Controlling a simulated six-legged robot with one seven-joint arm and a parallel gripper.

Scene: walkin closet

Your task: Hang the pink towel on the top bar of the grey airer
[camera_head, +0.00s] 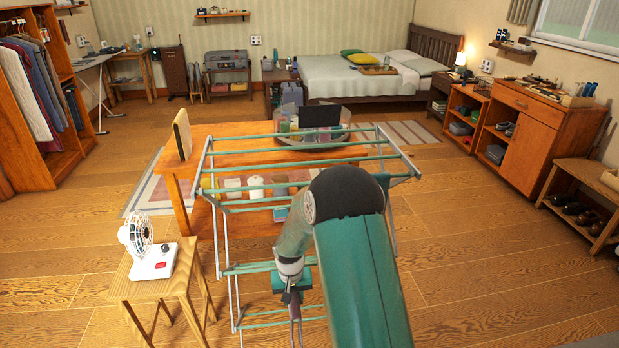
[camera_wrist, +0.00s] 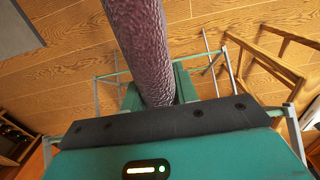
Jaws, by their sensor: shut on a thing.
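The pink towel (camera_wrist: 143,45) looks dark mauve and textured in the wrist view. It is a narrow strip running between my gripper's (camera_wrist: 157,92) jaws, which are shut on it. In the head view my gripper (camera_head: 293,294) points down at the near side of the airer, below its top level, with a thin mauve strip of towel (camera_head: 295,332) under it. The grey airer (camera_head: 227,270) stands upright with grey legs and several pale green bars. My arm hides its near right part. Part of the airer also shows beyond the jaws in the wrist view (camera_wrist: 97,97).
A wooden stool (camera_head: 150,289) with a white fan (camera_head: 150,255) stands close to the airer's left. A low wooden table (camera_head: 200,150) with various items is right behind the airer. Cabinets (camera_head: 530,125) line the right wall. Open wooden floor lies to the right.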

